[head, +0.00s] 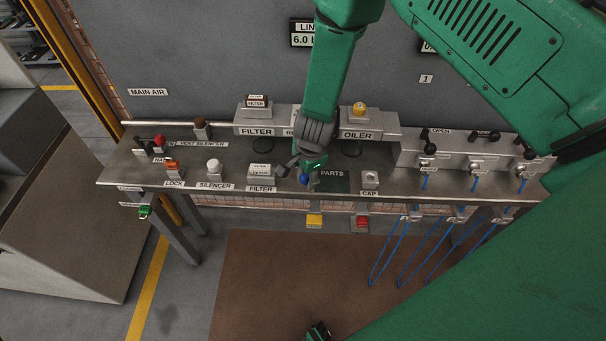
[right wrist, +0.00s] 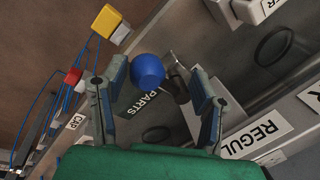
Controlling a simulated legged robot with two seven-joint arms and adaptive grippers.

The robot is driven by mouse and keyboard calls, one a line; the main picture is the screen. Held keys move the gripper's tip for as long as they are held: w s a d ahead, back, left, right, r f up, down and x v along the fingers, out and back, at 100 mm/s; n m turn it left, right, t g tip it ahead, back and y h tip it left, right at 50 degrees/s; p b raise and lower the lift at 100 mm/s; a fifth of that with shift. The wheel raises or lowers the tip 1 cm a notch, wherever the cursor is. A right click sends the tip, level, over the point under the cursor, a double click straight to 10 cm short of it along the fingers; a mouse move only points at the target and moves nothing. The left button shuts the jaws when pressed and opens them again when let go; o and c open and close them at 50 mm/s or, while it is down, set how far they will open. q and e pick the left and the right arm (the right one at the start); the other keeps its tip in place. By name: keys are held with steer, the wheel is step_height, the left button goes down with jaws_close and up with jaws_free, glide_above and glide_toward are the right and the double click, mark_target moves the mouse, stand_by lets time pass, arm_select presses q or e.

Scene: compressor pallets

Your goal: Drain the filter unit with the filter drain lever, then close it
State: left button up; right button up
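My right gripper (head: 305,172) reaches down over the front of the grey bench. It is open, its two fingers spread in the right wrist view (right wrist: 160,92). A round blue knob (head: 304,179), which may be the filter drain lever's handle, shows just below the fingertips. In the right wrist view the blue knob (right wrist: 148,70) appears between the fingers, nearer the left one; contact cannot be told. The filter unit (head: 257,114) is a grey block labelled FILTER at the back left. A small dark green part (head: 318,332) at the bottom edge may be my left gripper; its fingers are unclear.
The bench (head: 130,165) also holds a LOCK switch (head: 173,166), a SILENCER knob (head: 213,165) and a CAP block (head: 370,179). Black-knobbed valves with blue hoses (head: 388,250) fill the right side. My right arm crosses above.

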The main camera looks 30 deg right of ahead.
steer(key=shift+s+f, duration=0.15)
steer(key=v, duration=1.2)
steer(key=s+d+f+n+g+b, duration=0.1)
steer(key=s+d+f+n+b, duration=0.1)
steer(key=s+f+n+b, duration=1.3)
steer(key=s+f+n, duration=0.3)
steer(key=s+f, duration=0.8)
steer(key=shift+d+f+g, duration=0.25)
steer(key=shift+f+g, duration=0.1)
steer(key=shift+g, duration=0.05)
